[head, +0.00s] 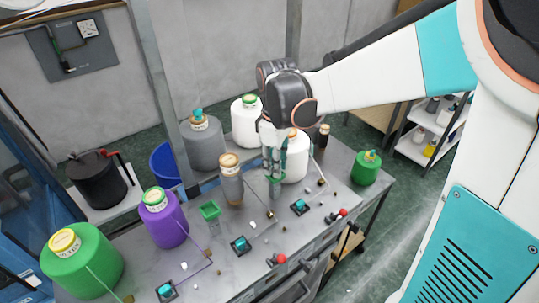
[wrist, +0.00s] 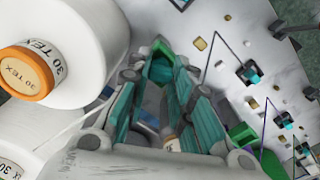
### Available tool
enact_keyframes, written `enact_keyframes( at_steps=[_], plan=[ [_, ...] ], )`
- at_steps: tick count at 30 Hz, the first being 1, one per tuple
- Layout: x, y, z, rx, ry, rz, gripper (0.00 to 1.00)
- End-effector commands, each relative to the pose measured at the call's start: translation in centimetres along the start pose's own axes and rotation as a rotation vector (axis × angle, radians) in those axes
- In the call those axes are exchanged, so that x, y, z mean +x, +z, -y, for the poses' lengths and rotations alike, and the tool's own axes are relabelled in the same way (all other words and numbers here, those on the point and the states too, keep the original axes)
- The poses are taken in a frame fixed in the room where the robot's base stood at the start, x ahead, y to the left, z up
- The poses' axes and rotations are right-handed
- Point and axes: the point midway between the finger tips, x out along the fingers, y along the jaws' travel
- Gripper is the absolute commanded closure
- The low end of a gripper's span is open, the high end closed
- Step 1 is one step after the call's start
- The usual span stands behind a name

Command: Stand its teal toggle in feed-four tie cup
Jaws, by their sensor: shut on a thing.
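In the head view my gripper (head: 273,168) points down over the back middle of the table, directly above a green cup (head: 277,180) on a grey post. The wrist view shows my teal-padded fingers (wrist: 165,80) closed around a small teal piece, apparently the teal toggle (wrist: 160,70). Green of the cup (wrist: 161,48) shows at the fingertips. The fingers hide most of the toggle, and I cannot tell whether it is inside the cup or just above it. A second green cup (head: 210,210) stands to the left.
A white cone (head: 297,160) is close behind my gripper, and a brown-topped grey cone (head: 231,180) is on its left. Black blocks with teal tops (head: 299,206) and red-knobbed levers (head: 338,215) line the front. Purple (head: 166,222) and green (head: 82,265) cones stand left.

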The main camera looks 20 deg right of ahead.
Motion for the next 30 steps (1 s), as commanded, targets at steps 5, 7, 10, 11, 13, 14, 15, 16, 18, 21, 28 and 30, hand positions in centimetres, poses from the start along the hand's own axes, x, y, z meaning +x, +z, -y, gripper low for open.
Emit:
enact_keyframes(
  at_steps=[5,7,10,11,13,14,15,16,18,21,28,30],
  plan=[
    [0.2,0.0,0.0,0.000,0.000,0.000,0.86],
    [0.2,0.0,0.0,0.000,0.000,0.000,0.86],
    [0.2,0.0,0.0,0.000,0.000,0.000,0.75],
    [0.2,0.0,0.0,0.000,0.000,0.000,0.68],
    [0.2,0.0,0.0,0.000,0.000,0.000,0.56],
    [0.2,0.0,0.0,0.000,0.000,0.000,0.56],
    [0.2,0.0,0.0,0.000,0.000,0.000,0.56],
    [0.2,0.0,0.0,0.000,0.000,0.000,0.56],
    [0.2,0.0,0.0,0.000,0.000,0.000,0.56],
    [0.2,0.0,0.0,0.000,0.000,0.000,0.56],
    [-1.2,0.0,0.0,0.000,0.000,0.000,0.56],
    [-2.4,0.0,0.0,0.000,0.000,0.000,0.56]
  ],
)
